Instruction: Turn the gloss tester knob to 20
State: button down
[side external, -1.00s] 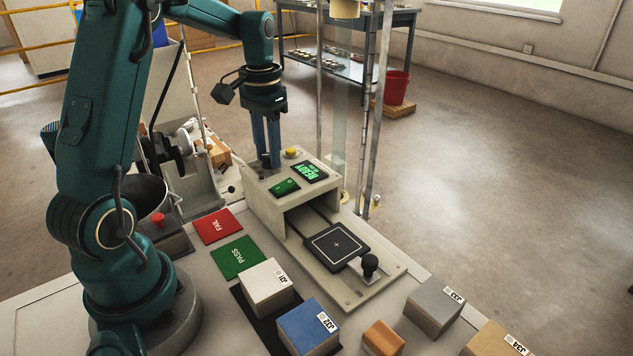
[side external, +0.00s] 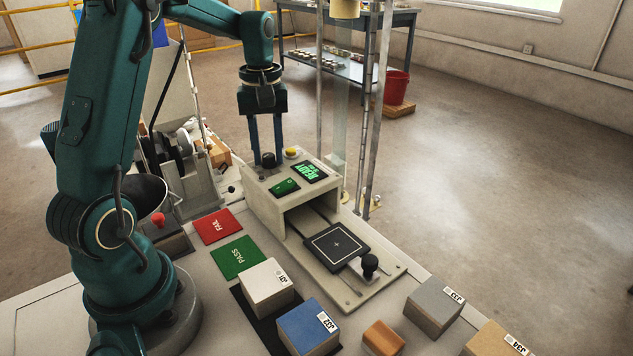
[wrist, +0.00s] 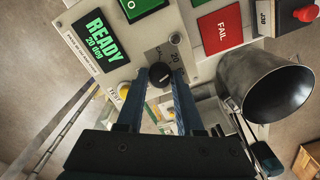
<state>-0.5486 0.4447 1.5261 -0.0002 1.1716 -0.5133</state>
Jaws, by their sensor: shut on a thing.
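The gloss tester (side external: 262,205) is a beige box on the bench. Its black knob (side external: 268,160) is on the top panel, beside a yellow button (side external: 291,153). The green display (side external: 310,172) reads READY, and in the wrist view the display (wrist: 96,37) seems to show 20 below that. My gripper (side external: 266,158) points down with its blue fingers shut on the knob. In the wrist view the fingertips are on either side of the knob (wrist: 160,75). Dial marks, including CAL and 20, are printed next to it. The knob's pointer is hard to make out.
A sliding stage (side external: 337,246) with a black plate extends from the tester. FAIL (side external: 218,226) and PASS (side external: 237,257) mats, several tile blocks, including a blue one (side external: 308,328), and a red button (side external: 158,217) are on the bench. Upright posts (side external: 368,110) stand behind the tester.

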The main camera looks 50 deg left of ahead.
aim_at(268, 155)
jog(key=shift+n, duration=0.7)
jog(key=c, duration=0.6)
grip_release()
jog(key=shift+o, duration=0.2)
jog(key=shift+r, duration=2.6)
